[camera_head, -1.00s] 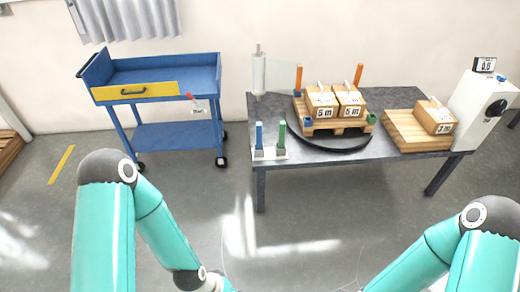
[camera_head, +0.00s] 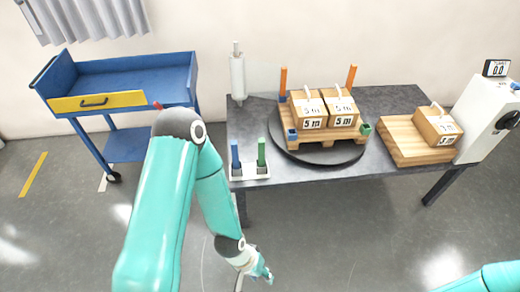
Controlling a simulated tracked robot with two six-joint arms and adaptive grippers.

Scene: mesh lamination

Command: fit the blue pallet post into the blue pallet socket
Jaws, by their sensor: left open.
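The blue pallet post (camera_head: 235,155) stands upright in a white holder (camera_head: 250,174) at the table's front left corner. The blue pallet socket (camera_head: 292,135) is at the front left corner of the wooden pallet (camera_head: 330,146), which lies on a dark round turntable (camera_head: 320,156). My left gripper (camera_head: 264,275) is open and low, in front of the table and below the holder, apart from the post. My right gripper is out of view; only part of its arm shows at the bottom right.
A green post (camera_head: 261,152) stands beside the blue one. Two "5 m" boxes (camera_head: 312,124) sit on the pallet, with orange posts (camera_head: 283,83) at its back corners. Another box (camera_head: 436,125) sits on a wooden board at the right. A blue cart (camera_head: 130,75) stands left of the table.

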